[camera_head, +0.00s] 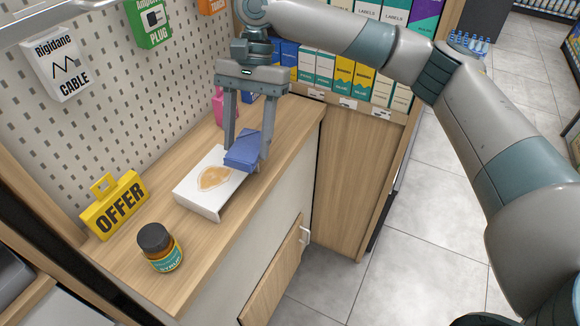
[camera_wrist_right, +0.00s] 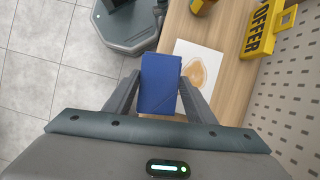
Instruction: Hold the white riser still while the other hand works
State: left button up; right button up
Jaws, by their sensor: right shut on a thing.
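The white riser (camera_head: 190,194) stands on the wooden counter, with a brownish patch (camera_head: 214,177) on its top. It also shows in the right wrist view (camera_wrist_right: 213,51), right of the fingers. My right gripper (camera_head: 246,152) points down at the riser's far right end. It is shut on a blue block-like thing (camera_head: 240,158), which fills the space between the fingers in the right wrist view (camera_wrist_right: 159,82). The blue thing hides part of the riser's far end; I cannot tell whether they touch. My left gripper is not in view, and no hand holds the riser.
A brown jar with a black lid (camera_head: 158,248) and a yellow OFFER sign (camera_head: 116,206) stand on the near counter (camera_head: 205,243). A pink thing (camera_head: 218,106) stands behind the gripper. A pegboard (camera_head: 120,95) rises at left, boxed shelves at the back. A cabinet door (camera_head: 277,275) hangs open below.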

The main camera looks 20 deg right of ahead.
jog(key=w+a+r+m+t+y, duration=0.1)
jog(key=w+a+r+m, duration=0.2)
jog(key=a+r, duration=0.4)
jog(key=shift+w+a+r+m, duration=0.15)
jog(key=shift+a+r+m, duration=0.1)
jog(key=shift+m, duration=0.25)
jog(key=shift+f, duration=0.15)
jog(key=shift+f, duration=2.45)
jog(key=shift+d, duration=0.1)
jog(key=s+d+f+n, duration=0.1)
jog(key=d+n, duration=0.1)
jog(key=d, duration=0.1)
jog(key=s+d+f+n+g+h, duration=0.1)
jog(key=d+n, duration=0.1)
jog(key=d, duration=0.1)
jog(key=s+d+f+n, duration=0.1)
jog(key=d+f, duration=0.1)
jog(key=d, duration=0.2)
jog(key=shift+s+d+n+h, duration=0.1)
jog(key=shift+n+h, duration=0.2)
jog(key=shift+n, duration=0.1)
jog(key=s+d+f+n+h, duration=0.1)
jog(key=s+d+n, duration=0.1)
jog(key=d, duration=0.3)
jog(key=s+d+f+n+g+h, duration=0.1)
jog(key=s+d+f+n, duration=0.1)
jog(key=d, duration=0.3)
jog(key=shift+s+n, duration=0.7)
jog(key=shift+n, duration=0.1)
